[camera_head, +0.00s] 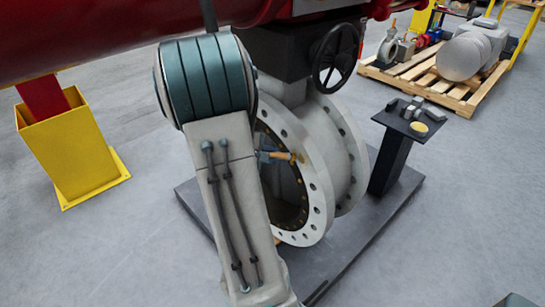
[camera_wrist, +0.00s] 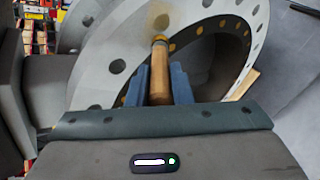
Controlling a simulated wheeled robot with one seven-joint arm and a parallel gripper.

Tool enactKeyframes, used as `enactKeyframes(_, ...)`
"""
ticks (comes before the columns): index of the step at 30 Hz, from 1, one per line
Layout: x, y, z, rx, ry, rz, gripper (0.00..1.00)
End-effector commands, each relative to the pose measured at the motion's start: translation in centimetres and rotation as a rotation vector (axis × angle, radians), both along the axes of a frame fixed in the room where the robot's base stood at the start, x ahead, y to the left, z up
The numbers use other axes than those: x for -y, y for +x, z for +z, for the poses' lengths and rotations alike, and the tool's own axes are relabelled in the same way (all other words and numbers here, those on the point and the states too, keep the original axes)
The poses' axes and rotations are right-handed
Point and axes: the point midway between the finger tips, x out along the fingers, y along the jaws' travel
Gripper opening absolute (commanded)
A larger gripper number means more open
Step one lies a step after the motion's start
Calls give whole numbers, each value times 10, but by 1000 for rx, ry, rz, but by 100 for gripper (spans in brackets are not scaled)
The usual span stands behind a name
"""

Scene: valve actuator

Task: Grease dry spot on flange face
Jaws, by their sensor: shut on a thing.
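The flange face (camera_head: 318,190) is a pale ring with bolt holes at the front of the large valve. In the wrist view, the flange (camera_wrist: 215,12) fills the top and carries a blurred tan-brown patch (camera_wrist: 176,20). My gripper (camera_head: 266,156) is in front of the valve opening, partly hidden by my arm. In the wrist view, my gripper's blue fingers (camera_wrist: 159,78) are shut on a brush-like tool with a wooden handle (camera_wrist: 159,88). The tool's far end points at the tan patch; I cannot tell whether it touches. The tool also shows in the head view (camera_head: 290,157).
A black handwheel (camera_head: 336,57) sits above the valve. A small dark stand (camera_head: 392,118) to the right holds metal parts and a yellow disc (camera_head: 419,127). A yellow post base (camera_head: 68,148) stands left. A loaded pallet (camera_head: 455,90) is at the back right.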

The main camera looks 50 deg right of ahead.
Motion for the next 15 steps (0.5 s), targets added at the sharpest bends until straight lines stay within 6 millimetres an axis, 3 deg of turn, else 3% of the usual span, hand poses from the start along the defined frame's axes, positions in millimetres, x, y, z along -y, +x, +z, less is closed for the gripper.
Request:
enactKeyframes(6,2,18,0,0,0,0,0)
enactKeyframes(15,4,20,13,0,-1,0,0)
